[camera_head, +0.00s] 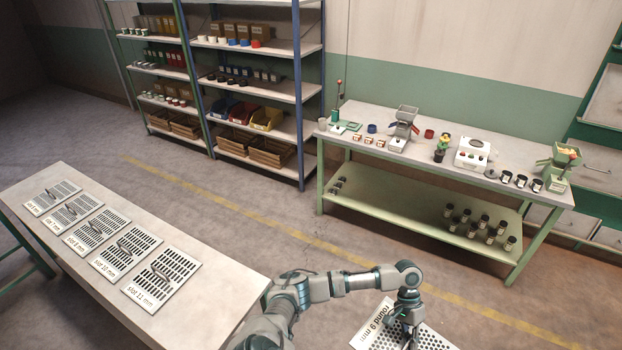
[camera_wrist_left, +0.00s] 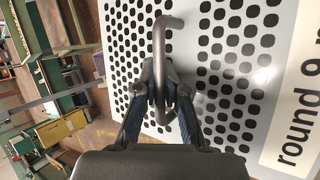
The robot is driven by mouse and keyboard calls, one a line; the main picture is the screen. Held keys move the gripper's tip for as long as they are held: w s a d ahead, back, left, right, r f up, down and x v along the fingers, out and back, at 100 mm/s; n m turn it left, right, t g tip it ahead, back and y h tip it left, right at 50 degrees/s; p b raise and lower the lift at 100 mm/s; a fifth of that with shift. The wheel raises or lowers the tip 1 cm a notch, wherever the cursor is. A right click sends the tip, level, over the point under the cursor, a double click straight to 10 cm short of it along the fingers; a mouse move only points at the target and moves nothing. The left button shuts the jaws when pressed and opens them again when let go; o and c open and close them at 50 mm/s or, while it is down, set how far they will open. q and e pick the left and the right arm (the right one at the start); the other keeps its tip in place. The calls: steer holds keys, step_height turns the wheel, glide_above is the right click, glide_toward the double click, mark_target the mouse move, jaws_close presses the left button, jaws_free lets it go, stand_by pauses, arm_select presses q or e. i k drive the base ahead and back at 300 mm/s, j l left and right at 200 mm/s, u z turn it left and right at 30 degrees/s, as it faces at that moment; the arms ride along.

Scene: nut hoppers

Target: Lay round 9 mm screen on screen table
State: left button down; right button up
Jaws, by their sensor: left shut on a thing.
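The round 9 mm screen (camera_head: 372,330) is a pale perforated plate with a "round 9 mm" label, at the bottom of the head view and partly cut off. My left gripper (camera_head: 408,318) is above it, shut on its bent grey handle. In the left wrist view, the fingers (camera_wrist_left: 162,85) close around the handle (camera_wrist_left: 168,32), and the screen's round holes and label (camera_wrist_left: 297,120) show beside them. The screen hangs over the floor. A pale table (camera_head: 213,293) at the left, likely the screen table, carries several slot screens. My right gripper is not in view.
Slot screens, such as the slot 11 mm one (camera_head: 160,280), lie in a row on the left table; its near right end is bare. A green-legged workbench (camera_head: 350,118) with machines and jars stands at the back right. Shelves (camera_head: 250,50) stand behind. Open floor lies between.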

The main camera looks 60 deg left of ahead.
mark_target(205, 310)
steer(key=i+j+u, duration=0.15)
steer(key=u, duration=0.25)
steer(key=i+u, duration=0.55)
steer(key=u, duration=0.25)
steer(key=i+u, duration=0.25)
steer(key=u, duration=0.15)
steer(key=i+l+u, duration=0.15)
steer(key=u, duration=0.25)
steer(key=i+u, duration=0.15)
steer(key=u, duration=0.25)
steer(key=i+u, duration=0.15)
steer(key=u, duration=0.25)
steer(key=i+u, duration=0.15)
steer(key=u, duration=0.25)
steer(key=i+l+u, duration=0.15)
steer(key=u, duration=0.3)
steer(key=i+l+u, duration=0.1)
steer(key=u, duration=0.3)
steer(key=i+l+u, duration=0.4)
steer(key=u, duration=0.2)
